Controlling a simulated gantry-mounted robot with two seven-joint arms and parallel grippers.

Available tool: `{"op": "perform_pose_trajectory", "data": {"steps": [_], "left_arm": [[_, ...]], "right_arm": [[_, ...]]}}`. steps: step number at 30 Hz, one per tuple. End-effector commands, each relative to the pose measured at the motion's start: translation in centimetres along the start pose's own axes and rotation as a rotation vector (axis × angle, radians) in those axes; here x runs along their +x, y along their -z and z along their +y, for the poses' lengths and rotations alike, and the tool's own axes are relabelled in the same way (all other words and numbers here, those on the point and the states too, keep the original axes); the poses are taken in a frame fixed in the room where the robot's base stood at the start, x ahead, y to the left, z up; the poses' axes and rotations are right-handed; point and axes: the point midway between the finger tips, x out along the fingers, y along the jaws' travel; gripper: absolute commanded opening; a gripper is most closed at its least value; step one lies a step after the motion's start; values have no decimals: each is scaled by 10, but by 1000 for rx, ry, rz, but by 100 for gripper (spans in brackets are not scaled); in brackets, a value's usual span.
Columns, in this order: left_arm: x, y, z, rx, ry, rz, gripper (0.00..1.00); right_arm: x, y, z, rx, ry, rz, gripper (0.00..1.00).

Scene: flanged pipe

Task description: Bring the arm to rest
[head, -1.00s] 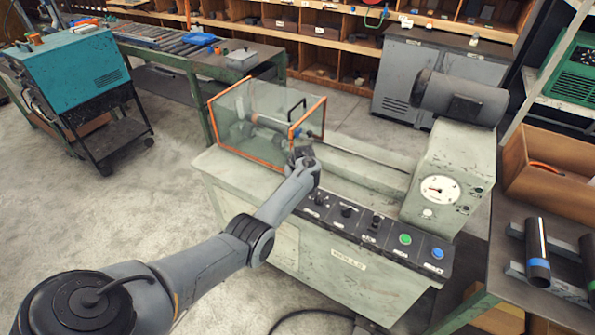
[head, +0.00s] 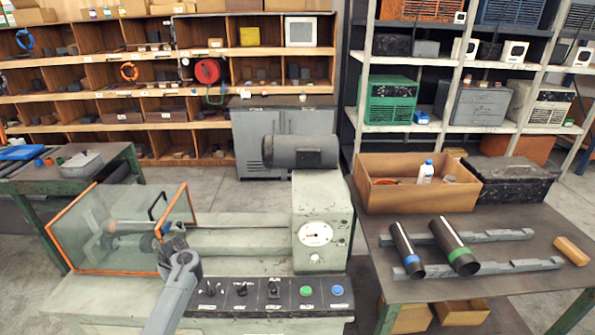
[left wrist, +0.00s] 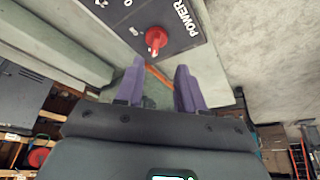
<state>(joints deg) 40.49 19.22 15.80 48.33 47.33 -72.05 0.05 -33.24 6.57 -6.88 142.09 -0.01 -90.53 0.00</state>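My left gripper (head: 174,244) is over the front of the pale green machine (head: 240,245), close to the near right corner of the orange-framed clear guard (head: 122,228). In the left wrist view its two purple fingers (left wrist: 160,70) stand apart with nothing held between them, so it is open. A red power knob (left wrist: 155,38) lies beyond the fingertips on the dark control panel (left wrist: 125,20). Whether the fingers touch it I cannot tell. In the head view my gripper hides this knob. My right gripper is in neither view.
A control panel with a green button (head: 306,291) and a blue button (head: 337,289) runs right of my gripper. Two dark pipes (head: 452,246) lie on rails on the right bench (head: 500,220), before a cardboard box (head: 385,165). Shelves stand behind.

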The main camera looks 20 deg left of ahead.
Motion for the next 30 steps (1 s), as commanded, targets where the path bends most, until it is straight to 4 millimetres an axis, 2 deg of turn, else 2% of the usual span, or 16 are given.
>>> {"op": "perform_pose_trajectory", "data": {"steps": [5,8,9,12,15,17,20,21,23,24,26,27,30], "left_arm": [[42,-36,-36,39,81,-35,38],[76,-73,-71,89,156,-64,38],[91,-91,-89,116,188,-71,38],[116,-136,-126,216,232,-70,38],[126,-180,-151,343,231,-72,38],[126,-209,-162,428,214,-79,38],[115,-262,-176,579,162,-102,38],[106,-285,-180,642,132,-115,38],[88,-319,-183,735,79,-134,38],[73,-340,-185,795,42,-147,38],[47,-369,-186,879,-21,-164,38],[27,-386,-185,932,-65,-172,38],[-24,-418,-179,1044,-175,-178,38]], "right_arm": [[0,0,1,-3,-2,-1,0],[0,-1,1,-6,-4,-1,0],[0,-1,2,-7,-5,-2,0],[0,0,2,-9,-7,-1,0],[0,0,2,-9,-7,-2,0],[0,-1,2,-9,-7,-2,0],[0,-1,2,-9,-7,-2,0],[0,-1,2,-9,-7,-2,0],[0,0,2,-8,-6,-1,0],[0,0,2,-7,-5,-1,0],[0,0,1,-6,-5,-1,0],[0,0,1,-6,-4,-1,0],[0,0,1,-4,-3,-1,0]]}}
